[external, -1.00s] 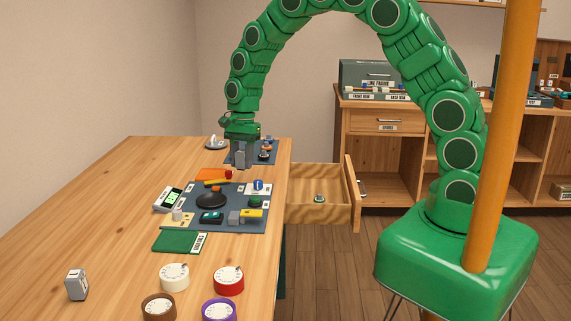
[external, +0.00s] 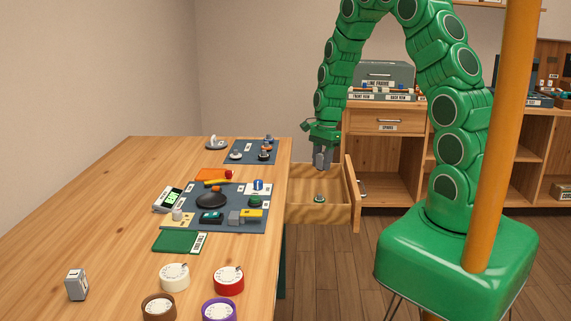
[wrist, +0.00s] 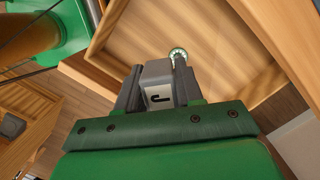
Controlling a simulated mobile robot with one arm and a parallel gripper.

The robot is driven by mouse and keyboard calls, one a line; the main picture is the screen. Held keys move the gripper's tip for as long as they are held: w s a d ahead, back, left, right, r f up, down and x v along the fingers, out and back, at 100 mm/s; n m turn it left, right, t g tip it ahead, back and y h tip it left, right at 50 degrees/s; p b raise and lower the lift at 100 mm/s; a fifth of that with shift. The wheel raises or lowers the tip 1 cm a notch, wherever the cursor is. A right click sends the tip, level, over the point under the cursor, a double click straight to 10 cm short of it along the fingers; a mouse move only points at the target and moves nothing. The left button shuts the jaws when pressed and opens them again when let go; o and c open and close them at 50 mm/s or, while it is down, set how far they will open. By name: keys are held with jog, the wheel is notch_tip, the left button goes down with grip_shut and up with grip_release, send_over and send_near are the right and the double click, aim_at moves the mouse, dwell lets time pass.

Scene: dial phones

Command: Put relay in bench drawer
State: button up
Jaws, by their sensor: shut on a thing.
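My gripper (external: 322,160) hangs above the open bench drawer (external: 325,221), near its back side. It is shut on a grey block (wrist: 158,85) with a dark letter-like mark, held between the fingers in the wrist view; I take it to be the relay. The block is hard to make out in the external view. The wooden drawer is pulled out from the right side of the bench, and its wall also shows in the wrist view (wrist: 110,28).
The bench top (external: 110,200) holds a dark mat (external: 240,218) with several parts, a smaller mat behind it, and several coloured dials in front. A similar grey block (external: 77,284) stands at the front left. A wooden cabinet (external: 385,145) stands behind the drawer.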

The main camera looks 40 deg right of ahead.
jog(key=shift+s+d+f+m, duration=0.15)
jog(key=shift+s+d, duration=0.15)
jog(key=shift+d, duration=0.2)
jog(key=shift+s+d+f+m, duration=0.15)
jog(key=shift+s+d, duration=0.1)
jog(key=shift+d, duration=0.4)
jog(key=shift+w+f, duration=0.1)
jog(key=shift+w, duration=0.05)
jog(key=w+d+f, duration=0.2)
jog(key=w+f, duration=0.2)
jog(key=w, duration=0.5)
send_over(304, 191)
jog(key=f, duration=0.5)
jog(key=shift+s+d, duration=0.15)
jog(key=shift+d, duration=0.05)
jog(key=shift+f, duration=1.85)
jog(key=shift+f, duration=0.1)
jog(key=o, duration=1.1)
jog(key=shift+w, duration=0.2)
